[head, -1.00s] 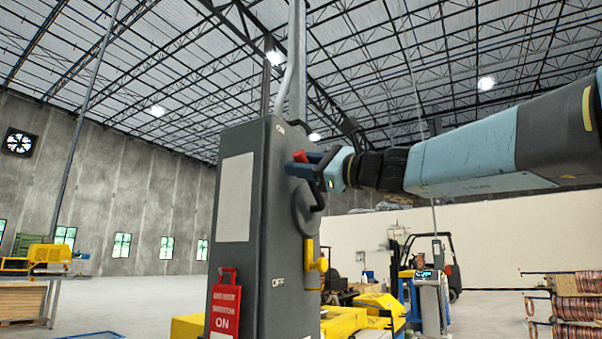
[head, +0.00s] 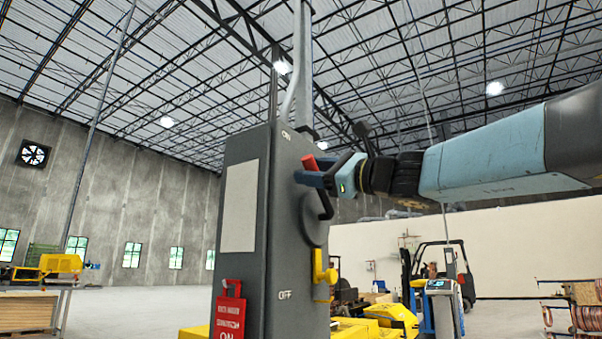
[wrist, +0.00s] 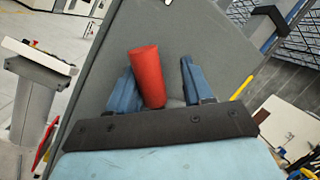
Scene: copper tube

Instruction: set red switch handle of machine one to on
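The red switch handle (head: 310,162) is on the side face of a tall grey switch box (head: 288,245), below the ON lettering and well above the OFF lettering. In the wrist view the red handle (wrist: 147,76) stands between my two blue fingers, close to the left one, with a clear gap to the right one. My gripper (head: 308,178) is open at the handle, and it also shows in the wrist view (wrist: 158,84). I cannot tell whether the left finger touches the handle.
A red tag (head: 228,312) hangs low on the box, and a yellow latch (head: 322,274) sticks out of its side. A vertical conduit (head: 303,70) rises above it. A forklift (head: 437,275) and a console (head: 444,305) stand behind, to the right.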

